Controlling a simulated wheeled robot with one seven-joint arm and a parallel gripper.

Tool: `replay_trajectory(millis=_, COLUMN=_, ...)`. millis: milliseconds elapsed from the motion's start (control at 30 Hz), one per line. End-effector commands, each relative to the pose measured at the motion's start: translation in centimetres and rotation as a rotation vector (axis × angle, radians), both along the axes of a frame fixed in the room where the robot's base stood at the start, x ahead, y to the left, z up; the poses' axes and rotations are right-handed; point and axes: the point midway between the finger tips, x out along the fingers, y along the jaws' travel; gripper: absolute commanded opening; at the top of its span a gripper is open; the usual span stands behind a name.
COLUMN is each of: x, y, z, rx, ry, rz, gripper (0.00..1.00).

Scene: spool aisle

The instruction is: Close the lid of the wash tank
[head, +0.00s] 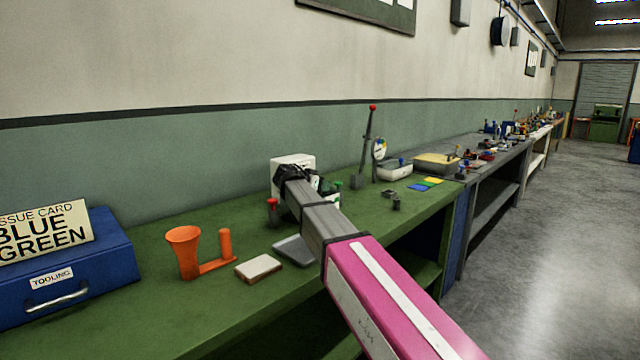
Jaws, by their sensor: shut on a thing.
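My arm reaches from the lower right over the green bench (215,290). My gripper (287,173) is at its far end, above the back part of the bench. The fingers are mostly hidden by the dark wrist. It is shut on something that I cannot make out. A white boxy shape (298,160) shows right behind the wrist; I cannot tell whether it is the wash tank, its lid or something else. The lid's angle cannot be read. Small green-capped items (338,184) show just right of the arm.
A blue tooling box (100,250) with a sign, an orange funnel holder (184,250), a cream block (258,268) and a grey tray (291,249) stand nearby. A red-knobbed lever (367,145), a gauge (379,149) and a pale tub (394,172) stand beyond. The floor at right is clear.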

Motion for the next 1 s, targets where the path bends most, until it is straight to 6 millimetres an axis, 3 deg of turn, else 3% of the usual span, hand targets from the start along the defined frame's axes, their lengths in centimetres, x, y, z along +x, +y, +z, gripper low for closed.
replay_trajectory(millis=467, x=-0.3, y=-0.2, z=-0.4, rx=-0.004, ry=0.009, rz=-0.004, gripper=0.00)
replay_trajectory(millis=500, x=-0.3, y=-0.2, z=-0.4, rx=-0.004, ry=0.009, rz=-0.004, gripper=0.44)
replay_trajectory(millis=533, x=-0.3, y=-0.2, z=-0.4, rx=-0.003, ry=0.009, rz=-0.003, gripper=0.54)
replay_trajectory(millis=833, x=-0.2, y=-0.1, z=-0.2, rx=-0.003, ry=0.005, rz=-0.002, gripper=0.55)
replay_trajectory(millis=1000, x=-1.2, y=0.9, z=0.3, rx=-0.002, ry=0.004, rz=-0.001, gripper=0.55)
